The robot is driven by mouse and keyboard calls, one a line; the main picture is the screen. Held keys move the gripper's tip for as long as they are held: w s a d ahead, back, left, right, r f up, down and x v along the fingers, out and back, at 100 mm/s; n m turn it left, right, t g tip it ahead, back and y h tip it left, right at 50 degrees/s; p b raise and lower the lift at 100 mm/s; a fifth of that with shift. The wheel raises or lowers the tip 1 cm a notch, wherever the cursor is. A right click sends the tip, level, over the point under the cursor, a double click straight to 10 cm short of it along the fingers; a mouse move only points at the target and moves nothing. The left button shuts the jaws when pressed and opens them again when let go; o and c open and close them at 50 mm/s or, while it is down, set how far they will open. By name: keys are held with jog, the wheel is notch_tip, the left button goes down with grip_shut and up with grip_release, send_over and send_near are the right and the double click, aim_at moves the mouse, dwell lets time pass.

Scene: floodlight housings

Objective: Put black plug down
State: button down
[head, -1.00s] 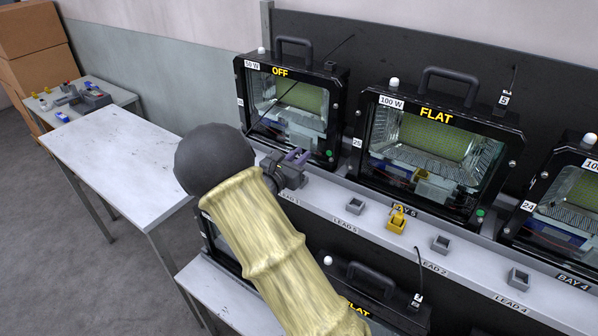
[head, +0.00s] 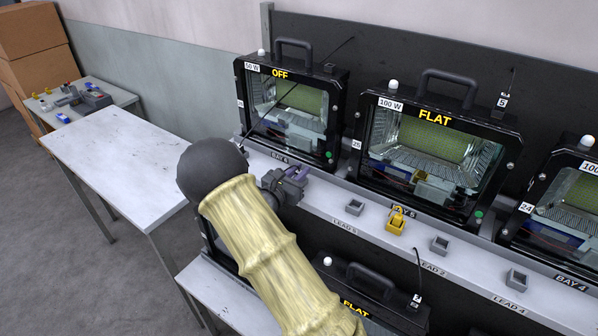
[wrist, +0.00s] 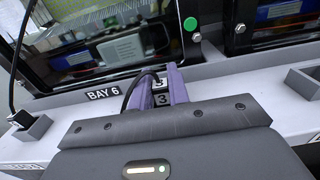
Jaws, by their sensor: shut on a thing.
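My gripper (head: 294,180) is over the left part of the grey shelf, in front of the floodlight marked OFF. In the wrist view, its two purple fingers (wrist: 162,88) are shut on the black plug (wrist: 161,94), which carries labels reading 3. A black cable curves from the plug to the left. The plug's lower end is hidden by my gripper, so I cannot tell whether it touches the shelf. In the head view the gripper hides the plug.
Grey sockets (head: 355,207), (head: 440,244) and (head: 516,278) stand along the shelf (head: 475,262). A yellow plug (head: 396,220) stands between two of them. Floodlight housings marked OFF (head: 291,108) and FLAT (head: 432,150) stand behind. A bare white table (head: 118,160) is at left.

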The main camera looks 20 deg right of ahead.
jog(key=shift+f, duration=0.15)
jog(key=c, duration=1.3)
grip_release()
jog(key=shift+c, duration=0.2)
jog(key=shift+a, duration=0.15)
jog(key=b+v, duration=0.2)
jog(key=v, duration=0.9)
jog(key=shift+s+a, duration=0.25)
